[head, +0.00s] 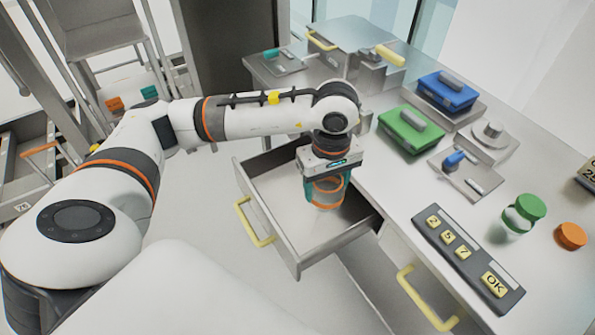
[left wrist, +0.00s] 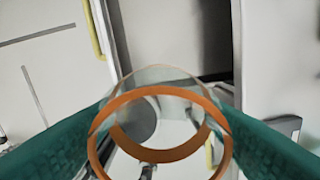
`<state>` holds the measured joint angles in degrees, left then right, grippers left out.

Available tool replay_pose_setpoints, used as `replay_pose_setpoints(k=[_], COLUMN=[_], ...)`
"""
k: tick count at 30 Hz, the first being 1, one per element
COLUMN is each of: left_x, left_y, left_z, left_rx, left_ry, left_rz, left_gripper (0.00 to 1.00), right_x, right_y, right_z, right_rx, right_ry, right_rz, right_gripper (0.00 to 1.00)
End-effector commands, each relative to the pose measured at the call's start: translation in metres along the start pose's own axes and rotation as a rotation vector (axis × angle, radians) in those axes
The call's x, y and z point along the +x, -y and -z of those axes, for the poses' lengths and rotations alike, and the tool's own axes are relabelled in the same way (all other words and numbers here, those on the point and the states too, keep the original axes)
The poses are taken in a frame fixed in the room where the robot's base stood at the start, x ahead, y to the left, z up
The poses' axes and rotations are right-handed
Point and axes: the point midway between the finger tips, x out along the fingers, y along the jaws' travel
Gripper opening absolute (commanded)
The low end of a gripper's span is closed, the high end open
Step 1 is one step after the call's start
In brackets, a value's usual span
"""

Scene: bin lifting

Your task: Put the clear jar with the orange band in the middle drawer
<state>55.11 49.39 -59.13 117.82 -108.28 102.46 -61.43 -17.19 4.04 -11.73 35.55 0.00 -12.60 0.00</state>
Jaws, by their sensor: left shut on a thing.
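The clear jar (head: 328,197) with an orange band is between the teal fingers of my left gripper (head: 327,186). The gripper is shut on it and points down from above. The jar is over or inside the pulled-out grey drawer (head: 268,222); I cannot tell whether it touches the drawer floor. In the left wrist view the jar (left wrist: 160,105) shows as clear glass with an orange ring, between both fingers. The drawer has a yellow handle (head: 254,222) and looks otherwise empty. My right gripper is not in view.
Another yellow handle (head: 426,298) is at the front right. On the counter (head: 385,190) are a button panel (head: 468,258), a green-lidded jar (head: 523,212), an orange lid (head: 570,236), green (head: 411,129) and blue (head: 447,91) boxes. A steel chair (head: 100,30) stands at the back left.

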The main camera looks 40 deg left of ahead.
Motion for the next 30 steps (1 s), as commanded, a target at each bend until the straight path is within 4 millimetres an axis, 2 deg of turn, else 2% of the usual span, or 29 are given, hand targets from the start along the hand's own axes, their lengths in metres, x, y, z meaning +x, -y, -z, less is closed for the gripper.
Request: replay_pose_setpoints(k=[1, 15, 24, 30], left_x=[0.011, 0.066, 0.105, 0.126], left_y=[0.004, 0.027, 0.03, 0.027], left_z=[-0.007, -0.072, -0.113, -0.135], left_rx=[-0.147, -1.582, -2.489, -2.99], left_ry=[-0.002, 0.0, 0.001, 0.0], left_rz=[0.0, -0.001, -0.002, 0.001], left_gripper=[0.35, 0.35, 0.35, 0.35], right_x=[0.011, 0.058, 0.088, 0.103], right_y=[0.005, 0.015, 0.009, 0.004], right_z=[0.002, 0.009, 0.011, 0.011], right_rx=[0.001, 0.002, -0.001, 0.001], right_ry=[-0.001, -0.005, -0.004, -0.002], right_rz=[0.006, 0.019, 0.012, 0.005], right_gripper=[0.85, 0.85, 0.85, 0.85])
